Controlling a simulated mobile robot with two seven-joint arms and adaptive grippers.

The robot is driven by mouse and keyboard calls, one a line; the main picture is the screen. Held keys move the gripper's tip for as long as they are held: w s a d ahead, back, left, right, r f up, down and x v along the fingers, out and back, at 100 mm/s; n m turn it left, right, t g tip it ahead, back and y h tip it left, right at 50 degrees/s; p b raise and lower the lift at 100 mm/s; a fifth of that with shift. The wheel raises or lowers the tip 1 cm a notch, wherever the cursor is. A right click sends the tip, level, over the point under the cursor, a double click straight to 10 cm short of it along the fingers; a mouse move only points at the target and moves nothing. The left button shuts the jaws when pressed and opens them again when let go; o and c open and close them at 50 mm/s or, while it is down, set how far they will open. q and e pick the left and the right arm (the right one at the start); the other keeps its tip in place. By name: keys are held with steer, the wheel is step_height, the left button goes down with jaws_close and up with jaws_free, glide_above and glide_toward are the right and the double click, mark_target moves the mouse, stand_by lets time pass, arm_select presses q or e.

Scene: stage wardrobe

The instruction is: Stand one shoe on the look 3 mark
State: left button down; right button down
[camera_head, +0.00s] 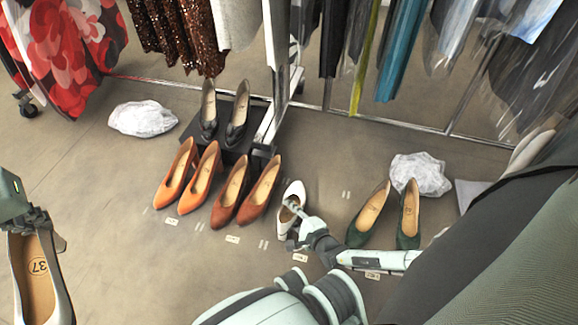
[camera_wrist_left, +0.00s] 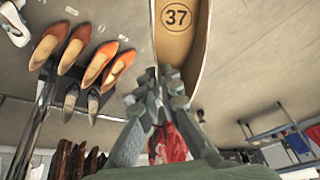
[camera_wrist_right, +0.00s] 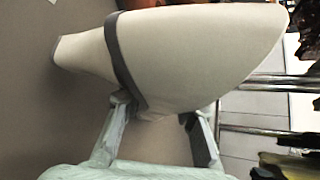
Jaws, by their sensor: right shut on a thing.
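My left gripper (camera_head: 38,218) is at the left edge, shut on the back of a pale shoe (camera_head: 33,275) with a tan insole marked 37. The left wrist view shows this insole (camera_wrist_left: 178,40) beyond the fingers. My right gripper (camera_head: 293,210) is shut on a second pale shoe (camera_head: 291,198) with dark trim. In the right wrist view this shoe (camera_wrist_right: 200,55) lies across the fingers. It is at or just above the floor, behind a small white label (camera_head: 300,257) too small to read; I cannot tell if its sole touches.
Orange shoes (camera_head: 187,175) and rust-brown shoes (camera_head: 246,192) stand left of the right gripper, green shoes (camera_head: 408,213) right of it. Black shoes (camera_head: 237,115) stand on a dark box (camera_head: 190,130). White crumpled bundles (camera_head: 142,118) lie behind. Clothes racks (camera_head: 400,122) line the back.

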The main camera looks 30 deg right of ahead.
mark_target(289, 213)
arm_select(q)
steer(key=shift+f, duration=0.15)
arm_select(e)
steer(key=shift+f, duration=0.2)
steer(key=c, duration=1.1)
jaws_free()
steer(key=shift+f, duration=0.1)
step_height(289, 213, up, 10)
